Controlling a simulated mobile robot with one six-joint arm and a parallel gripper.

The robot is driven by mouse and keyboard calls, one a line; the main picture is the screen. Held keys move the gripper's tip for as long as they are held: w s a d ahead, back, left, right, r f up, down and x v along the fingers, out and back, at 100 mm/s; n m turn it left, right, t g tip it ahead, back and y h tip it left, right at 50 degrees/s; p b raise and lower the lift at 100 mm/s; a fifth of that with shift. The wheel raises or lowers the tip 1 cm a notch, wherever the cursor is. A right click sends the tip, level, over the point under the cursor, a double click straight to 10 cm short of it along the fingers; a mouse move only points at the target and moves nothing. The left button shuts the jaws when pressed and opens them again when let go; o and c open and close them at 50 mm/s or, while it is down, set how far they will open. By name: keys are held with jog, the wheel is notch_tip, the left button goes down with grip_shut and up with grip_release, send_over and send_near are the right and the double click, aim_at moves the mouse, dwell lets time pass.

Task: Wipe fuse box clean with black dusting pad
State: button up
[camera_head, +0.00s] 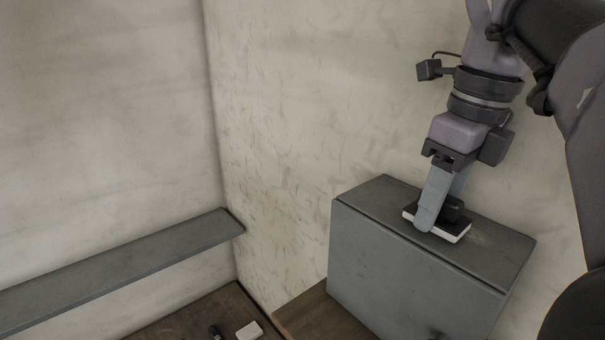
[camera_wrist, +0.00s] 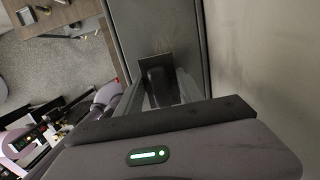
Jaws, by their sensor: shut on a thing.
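The fuse box (camera_head: 410,275) is a grey metal box against the wall at the right of the head view. Its top also shows in the wrist view (camera_wrist: 188,25). My gripper (camera_head: 441,212) points down over the box top and is shut on the black dusting pad (camera_head: 462,219). The pad has a dark top and handle and a white underside edge. It appears to rest flat on the box top. In the wrist view the pad (camera_wrist: 154,64) sits between my fingers. A pale smudge (camera_head: 482,239) shows on the box top just right of the pad.
A wall directly behind the box limits room there. A grey shelf (camera_head: 120,264) runs along the left wall. A wooden surface (camera_head: 195,318) below holds a small white block (camera_head: 249,331) and a small dark item (camera_head: 215,331). Several small items lie on a wooden surface in the wrist view (camera_wrist: 85,12).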

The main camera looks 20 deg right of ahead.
jog(key=shift+w+f, duration=0.15)
jog(key=shift+w, duration=0.45)
jog(key=shift+w+d, duration=0.2)
jog(key=shift+w, duration=0.1)
jog(key=shift+d+p, duration=0.8)
jog(key=shift+d, duration=0.2)
jog(key=shift+w, duration=0.1)
